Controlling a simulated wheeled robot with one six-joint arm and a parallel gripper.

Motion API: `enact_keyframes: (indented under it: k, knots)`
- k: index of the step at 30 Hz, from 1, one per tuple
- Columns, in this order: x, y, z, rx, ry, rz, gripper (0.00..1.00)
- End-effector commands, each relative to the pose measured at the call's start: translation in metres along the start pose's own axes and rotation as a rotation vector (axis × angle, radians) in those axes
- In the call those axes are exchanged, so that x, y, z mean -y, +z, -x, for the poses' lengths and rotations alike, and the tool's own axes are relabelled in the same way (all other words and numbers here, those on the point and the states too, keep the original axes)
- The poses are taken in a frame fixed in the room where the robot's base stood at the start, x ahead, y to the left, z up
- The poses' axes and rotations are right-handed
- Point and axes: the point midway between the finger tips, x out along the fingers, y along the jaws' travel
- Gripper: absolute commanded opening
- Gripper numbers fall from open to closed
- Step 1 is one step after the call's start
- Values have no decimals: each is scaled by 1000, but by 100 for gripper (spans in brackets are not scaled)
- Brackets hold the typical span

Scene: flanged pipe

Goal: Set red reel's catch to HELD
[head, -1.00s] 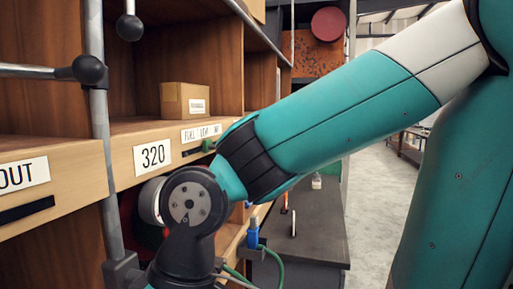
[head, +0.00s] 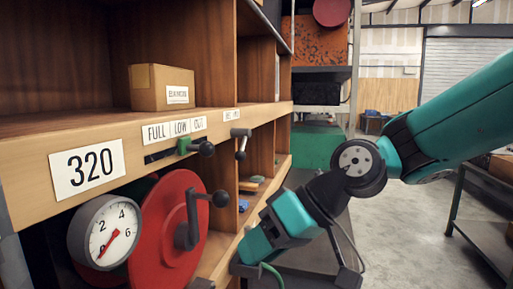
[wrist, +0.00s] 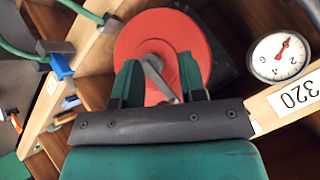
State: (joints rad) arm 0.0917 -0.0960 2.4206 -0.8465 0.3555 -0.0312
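The red reel (head: 168,235) stands below the shelf board marked 320, with a dark crank (head: 190,215) and black knob on its face. It also shows in the wrist view (wrist: 140,40). A lever with a black knob (head: 240,150) hangs from the board beyond the reel, under a small label (head: 231,115) too small to read. I cannot tell whether this lever is the reel's catch. My gripper (wrist: 158,75) is open; its two fingers are apart in front of the reel, with the crank showing between them. No contact is clear.
A round gauge (head: 104,232) sits left of the reel, below the 320 label (head: 88,168). A green slider (head: 184,145) sits under LOW on the FULL, LOW, OUT strip. A cardboard box (head: 161,87) is on the shelf. Open floor (head: 420,220) lies to the right.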

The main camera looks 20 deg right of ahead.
Motion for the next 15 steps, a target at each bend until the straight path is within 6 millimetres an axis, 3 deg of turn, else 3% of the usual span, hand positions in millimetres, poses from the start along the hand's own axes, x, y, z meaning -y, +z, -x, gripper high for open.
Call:
enact_keyframes:
  k: [1, 3, 6, 10, 12, 15]
  knots:
    - [-25, -28, 8, -131, -26, -50, 38]
    - [-52, -64, 29, -317, -67, -97, 38]
    - [-89, -100, 69, -555, -105, -153, 38]
    - [-124, -122, 115, -773, -131, -198, 38]
    - [-133, -127, 129, -834, -138, -209, 38]
    - [-137, -135, 135, -870, -145, -215, 38]
